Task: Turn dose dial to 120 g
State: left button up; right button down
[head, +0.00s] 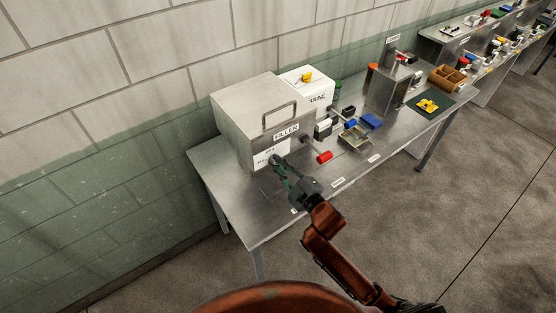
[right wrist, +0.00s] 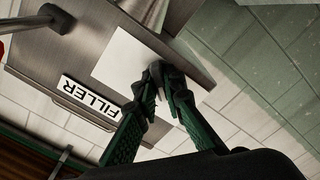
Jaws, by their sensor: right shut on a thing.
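The filler (head: 235,115) is a grey metal box on the table, with a FILLER label (head: 286,131) on its front. Below the label is a white dial panel (head: 261,157), which also shows in the right wrist view (right wrist: 121,58). My right gripper (head: 275,161) reaches the panel, and its green fingers are closed together at the panel's edge in the right wrist view (right wrist: 166,76). It is shut on the dose dial, which the fingertips almost wholly hide. The pointer and the scale figures cannot be read. My left gripper is not in view.
A red cylinder (head: 324,157) lies on the metal table (head: 252,222) right of my right gripper. A white box (head: 310,91), a shallow tray (head: 353,138) and blue pieces (head: 371,121) stand further right. The table's front left part is clear.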

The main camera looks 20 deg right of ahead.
jog(key=m+p, duration=0.4)
jog(key=shift+m, duration=0.3)
jog(key=m+p, duration=0.2)
jog(key=shift+m, duration=0.3)
jog(key=shift+f+m+p, duration=0.1)
jog(key=shift+m+p, duration=0.25)
jog(key=shift+m, duration=0.05)
jog(key=shift+f, duration=0.1)
jog(key=c, duration=2)
grip_release()
jog(key=shift+s, duration=0.1)
jog(key=v, duration=1.2)
